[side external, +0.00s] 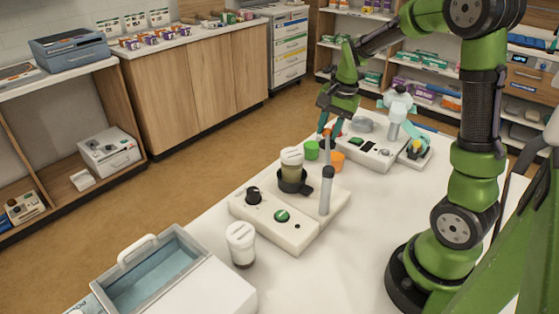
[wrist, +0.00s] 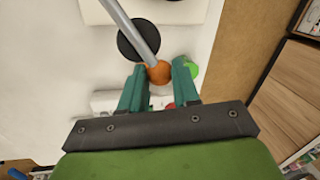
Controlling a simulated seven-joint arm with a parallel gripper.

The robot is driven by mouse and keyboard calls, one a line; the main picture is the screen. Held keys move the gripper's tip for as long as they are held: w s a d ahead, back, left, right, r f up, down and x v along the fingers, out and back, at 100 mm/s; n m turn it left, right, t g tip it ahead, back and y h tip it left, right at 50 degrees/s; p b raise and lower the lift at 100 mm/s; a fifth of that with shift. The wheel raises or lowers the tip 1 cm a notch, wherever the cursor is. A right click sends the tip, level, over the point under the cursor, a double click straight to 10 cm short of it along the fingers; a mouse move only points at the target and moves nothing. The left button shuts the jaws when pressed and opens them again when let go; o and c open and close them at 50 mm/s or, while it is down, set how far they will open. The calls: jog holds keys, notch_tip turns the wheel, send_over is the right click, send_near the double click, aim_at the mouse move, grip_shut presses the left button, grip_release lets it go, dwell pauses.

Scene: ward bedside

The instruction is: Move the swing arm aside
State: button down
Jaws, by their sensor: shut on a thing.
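The white device (side external: 290,228) on the table has a grey upright post (side external: 325,195) at its right end. A black holder (side external: 293,183) on it carries a jar with a white lid (side external: 292,156). In the wrist view the swing arm shows as a grey rod (wrist: 132,28) running down from the upper left, with an orange round end (wrist: 160,73) between my fingertips. My gripper (side external: 326,130) is above the table just behind the post; its teal fingers (wrist: 159,82) appear shut on that end. The exact contact is partly hidden.
A green pot (side external: 312,150) and an orange pot (side external: 337,161) stand close below my gripper. A second white device (side external: 372,152) is behind them. A white-lidded jar (side external: 241,243) and an open bin (side external: 152,272) are toward the front.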

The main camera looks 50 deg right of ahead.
jog(key=s+d+m+h, duration=0.1)
jog(key=s+d+m, duration=0.1)
jog(key=s+m, duration=0.4)
jog(key=shift+s+m, duration=0.3)
jog(key=shift+s, duration=1)
jog(key=c, duration=0.8)
grip_release()
jog(key=shift+d, duration=0.1)
jog(key=s+r, duration=0.1)
jog(key=r, duration=0.4)
jog(key=s+r, duration=0.1)
jog(key=r, duration=0.5)
jog(key=s+a+r, duration=0.1)
jog(key=r, duration=0.4)
jog(key=shift+s+r, duration=0.1)
jog(key=shift+r, duration=0.2)
